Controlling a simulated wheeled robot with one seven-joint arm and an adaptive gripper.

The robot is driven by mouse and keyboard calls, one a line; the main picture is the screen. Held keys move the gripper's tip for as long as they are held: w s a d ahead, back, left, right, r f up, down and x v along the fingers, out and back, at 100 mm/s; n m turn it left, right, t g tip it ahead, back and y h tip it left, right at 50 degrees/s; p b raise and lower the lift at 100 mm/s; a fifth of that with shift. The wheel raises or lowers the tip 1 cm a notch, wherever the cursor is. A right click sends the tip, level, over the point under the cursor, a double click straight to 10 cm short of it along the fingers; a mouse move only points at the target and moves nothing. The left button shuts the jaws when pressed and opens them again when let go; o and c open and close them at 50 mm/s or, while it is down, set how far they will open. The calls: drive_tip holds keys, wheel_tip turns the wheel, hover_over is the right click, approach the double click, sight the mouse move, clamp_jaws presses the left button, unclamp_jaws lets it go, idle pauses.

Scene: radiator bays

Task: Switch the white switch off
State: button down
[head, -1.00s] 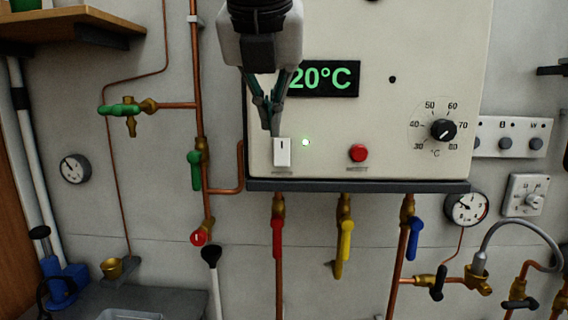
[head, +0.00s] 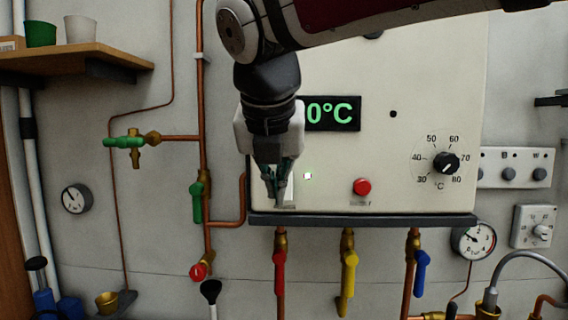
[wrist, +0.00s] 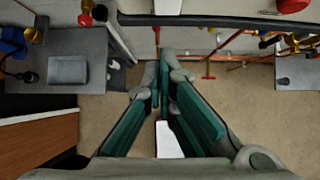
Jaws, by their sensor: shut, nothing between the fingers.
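The white switch (head: 291,188) is on the lower left of the cream boiler panel. In the head view my gripper covers most of it, and only its right edge shows, so its rocker position cannot be read. It also shows at the top of the wrist view (wrist: 168,6). My gripper (head: 281,203) is shut and empty, pointing down in front of the switch's lower part. In the wrist view its fingertips (wrist: 167,58) are together below the switch. Whether they touch it cannot be told.
A red button (head: 362,187) and a black dial (head: 446,163) are on the panel to the right. A grey ledge (head: 360,220) runs under it, with red (head: 279,272), yellow (head: 348,275) and blue (head: 421,272) valve handles below. Copper pipes run at the left.

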drive_tip(key=w+f, duration=0.2)
drive_tip(key=w, duration=0.3)
drive_tip(key=shift+w+d+f+p, duration=0.15)
drive_tip(key=shift+w+f+p, duration=0.1)
drive_tip(key=shift+f+p, duration=0.1)
drive_tip(key=shift+w+f+t, duration=0.25)
drive_tip(key=shift+w+t, duration=0.1)
drive_tip(key=shift+t, duration=0.25)
drive_tip(key=shift+r, duration=0.85)
